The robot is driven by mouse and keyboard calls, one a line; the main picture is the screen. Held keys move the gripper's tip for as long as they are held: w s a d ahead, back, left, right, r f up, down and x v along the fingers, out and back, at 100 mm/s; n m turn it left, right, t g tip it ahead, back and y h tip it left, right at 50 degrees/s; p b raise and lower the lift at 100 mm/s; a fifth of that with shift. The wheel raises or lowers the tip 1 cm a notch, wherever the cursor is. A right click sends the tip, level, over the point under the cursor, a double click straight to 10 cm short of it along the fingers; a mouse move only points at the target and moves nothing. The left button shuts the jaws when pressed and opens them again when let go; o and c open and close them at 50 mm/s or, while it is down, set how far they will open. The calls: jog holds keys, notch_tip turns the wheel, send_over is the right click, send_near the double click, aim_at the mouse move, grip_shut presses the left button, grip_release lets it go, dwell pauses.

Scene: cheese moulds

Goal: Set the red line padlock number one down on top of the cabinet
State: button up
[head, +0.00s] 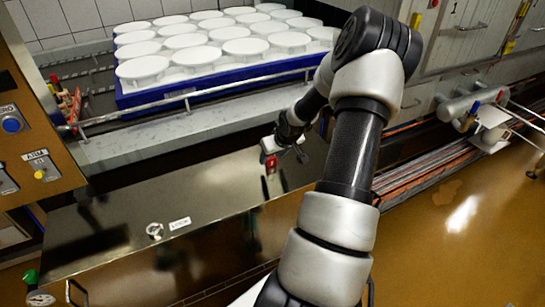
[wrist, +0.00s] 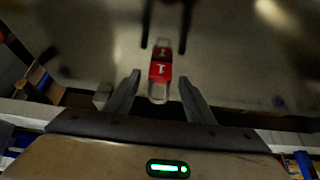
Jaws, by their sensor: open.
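The red padlock (head: 271,162), marked 1, is at the cabinet top (head: 120,225) near its right part. In the wrist view the padlock (wrist: 160,73) shows its red body and grey shackle, with what looks like its mirror image in the shiny top meeting it. My gripper (wrist: 159,80) is open. Its two fingers stand on either side of the padlock, with a visible gap on each side. In the head view my gripper (head: 284,148) is small and close over the padlock, partly covering it.
A round metal piece (head: 154,230) and a white label (head: 180,223) lie on the cabinet top to the left. Behind is a blue tray (head: 190,96) of several white moulds, with a rail (head: 190,97) before it. The cabinet top between is clear.

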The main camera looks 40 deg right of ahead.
jog(key=p+v, duration=0.3)
jog(key=v, duration=0.8)
jog(key=shift+f, duration=0.1)
dwell(1.0)
